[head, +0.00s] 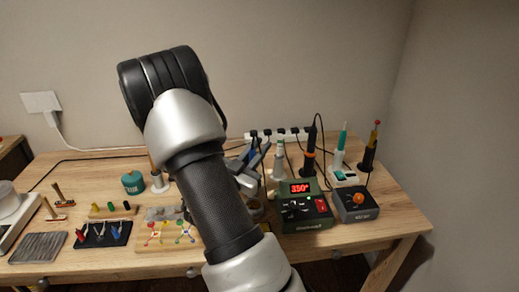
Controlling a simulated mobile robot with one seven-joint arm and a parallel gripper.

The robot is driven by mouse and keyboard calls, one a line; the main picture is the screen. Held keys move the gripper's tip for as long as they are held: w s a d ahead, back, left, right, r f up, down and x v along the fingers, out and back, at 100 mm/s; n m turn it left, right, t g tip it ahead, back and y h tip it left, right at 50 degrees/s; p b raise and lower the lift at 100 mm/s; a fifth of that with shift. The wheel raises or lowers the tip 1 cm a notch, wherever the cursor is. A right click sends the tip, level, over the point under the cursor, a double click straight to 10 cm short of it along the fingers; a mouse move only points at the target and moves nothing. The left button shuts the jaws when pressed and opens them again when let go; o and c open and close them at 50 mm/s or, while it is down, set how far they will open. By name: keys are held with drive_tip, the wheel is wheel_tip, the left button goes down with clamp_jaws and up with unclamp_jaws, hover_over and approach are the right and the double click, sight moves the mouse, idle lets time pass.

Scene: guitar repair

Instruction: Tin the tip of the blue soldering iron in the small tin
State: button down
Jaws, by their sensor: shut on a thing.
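My arm crosses the middle of the head view and hides the table behind it. A teal-handled soldering iron (342,140) stands upright at the right, in a pale holder (344,175). I cannot tell whether it is the blue iron of the task. A small round teal tin (133,182) with pale lettering stands left of my arm. I cannot tell whether it is the tinning tin.
A green station (306,206) reading 350 and a grey box with an orange knob (356,205) stand at the right. Other upright irons (310,150) stand behind. A black mat with tools (103,235) lies left. A power strip (278,134) runs along the wall.

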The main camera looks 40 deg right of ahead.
drive_tip(key=shift+f+b, duration=0.7)
drive_tip(key=shift+b, duration=0.1)
idle(0.7)
drive_tip(key=shift+b, duration=0.5)
idle(1.3)
drive_tip(key=shift+r, duration=0.1)
idle(0.4)
wheel_tip(320, 180, up, 7)
drive_tip(key=p, duration=0.4)
idle(0.3)
drive_tip(key=d+r, duration=0.2)
drive_tip(key=d, duration=0.6)
idle(0.5)
